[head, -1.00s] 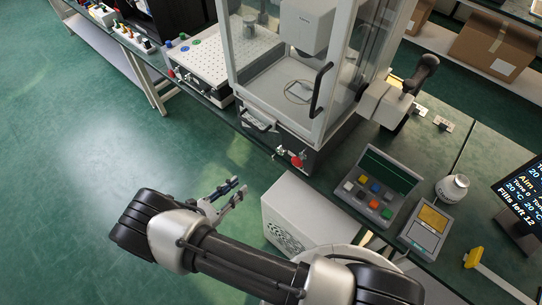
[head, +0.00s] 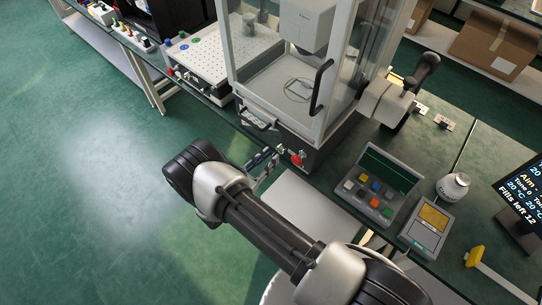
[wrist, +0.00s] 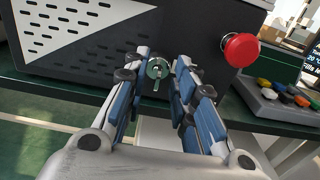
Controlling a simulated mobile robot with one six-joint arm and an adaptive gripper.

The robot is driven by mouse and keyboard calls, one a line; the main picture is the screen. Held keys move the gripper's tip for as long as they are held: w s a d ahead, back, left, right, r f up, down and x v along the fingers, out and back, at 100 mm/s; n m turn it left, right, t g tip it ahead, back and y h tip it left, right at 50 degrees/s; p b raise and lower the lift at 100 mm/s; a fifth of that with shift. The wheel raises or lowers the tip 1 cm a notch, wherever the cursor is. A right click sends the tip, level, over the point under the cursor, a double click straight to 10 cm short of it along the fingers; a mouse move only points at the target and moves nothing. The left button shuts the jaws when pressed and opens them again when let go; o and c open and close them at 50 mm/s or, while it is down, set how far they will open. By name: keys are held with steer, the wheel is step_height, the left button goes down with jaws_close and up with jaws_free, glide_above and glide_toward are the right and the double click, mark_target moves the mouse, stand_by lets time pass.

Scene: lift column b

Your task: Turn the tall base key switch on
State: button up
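The key switch (wrist: 158,70) is a small round grey-green piece with an upright key tab, on the front of the dark base (wrist: 120,45) of the tall glass-walled machine (head: 300,75). In the wrist view it shows between the two fingertips of my gripper (wrist: 161,62). The blue-padded fingers are open, one on each side of it. I cannot tell whether they reach around the key or stop just short of it. In the head view my gripper (head: 266,160) is at the base front, left of the red button (head: 297,159), and the key is hard to make out.
The red mushroom button (wrist: 240,50) sticks out right of my gripper. A keypad box (head: 378,185), a small yellow-screen device (head: 427,228) and a white jar (head: 453,187) stand on the bench to the right. Open green floor (head: 90,180) lies to the left.

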steer(key=shift+x, duration=0.9)
jaws_close()
